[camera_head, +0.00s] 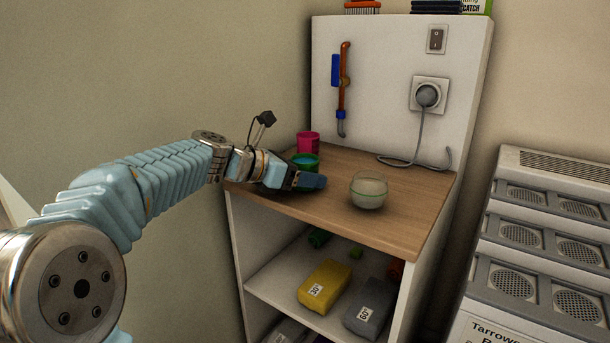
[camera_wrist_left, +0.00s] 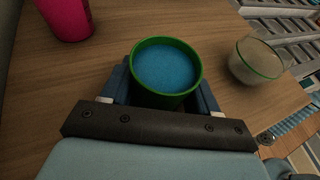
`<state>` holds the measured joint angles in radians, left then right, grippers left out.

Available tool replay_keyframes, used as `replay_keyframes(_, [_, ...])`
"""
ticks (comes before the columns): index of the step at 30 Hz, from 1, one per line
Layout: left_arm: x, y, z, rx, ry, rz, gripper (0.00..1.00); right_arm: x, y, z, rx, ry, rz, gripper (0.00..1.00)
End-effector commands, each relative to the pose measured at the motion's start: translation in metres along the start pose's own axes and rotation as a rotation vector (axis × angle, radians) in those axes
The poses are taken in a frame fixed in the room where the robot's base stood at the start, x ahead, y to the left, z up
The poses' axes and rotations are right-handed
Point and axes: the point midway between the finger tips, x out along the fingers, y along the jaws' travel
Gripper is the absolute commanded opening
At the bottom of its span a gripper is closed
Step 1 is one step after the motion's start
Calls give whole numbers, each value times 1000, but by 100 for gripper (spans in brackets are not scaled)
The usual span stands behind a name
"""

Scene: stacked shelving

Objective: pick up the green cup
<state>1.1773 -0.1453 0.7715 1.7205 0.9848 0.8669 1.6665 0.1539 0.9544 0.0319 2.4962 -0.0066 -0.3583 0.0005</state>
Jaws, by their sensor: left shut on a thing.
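The green cup (camera_head: 304,162) stands on the wooden shelf top and has blue contents. In the head view it is partly hidden behind my left gripper (camera_head: 310,180). In the left wrist view the green cup (camera_wrist_left: 167,69) sits upright between the two blue fingers of my left gripper (camera_wrist_left: 167,88), which is shut on it. I cannot tell whether the cup's base is touching the wood. My right gripper is in neither view.
A pink cup (camera_head: 308,142) stands just behind the green cup. A clear glass bowl (camera_head: 369,190) with pale contents stands to the right. A grey cable (camera_head: 415,150) hangs from a socket onto the wooden top (camera_head: 408,218). Yellow and grey packs lie on the shelf below.

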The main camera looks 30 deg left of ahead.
Motion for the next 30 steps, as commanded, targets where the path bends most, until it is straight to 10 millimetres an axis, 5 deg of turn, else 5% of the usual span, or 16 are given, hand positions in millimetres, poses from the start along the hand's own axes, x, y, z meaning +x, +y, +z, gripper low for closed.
replay_keyframes(14, [-2,0,6,2,-1,1,27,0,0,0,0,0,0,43])
replay_keyframes(30, [-19,0,47,3,-2,0,27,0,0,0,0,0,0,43])
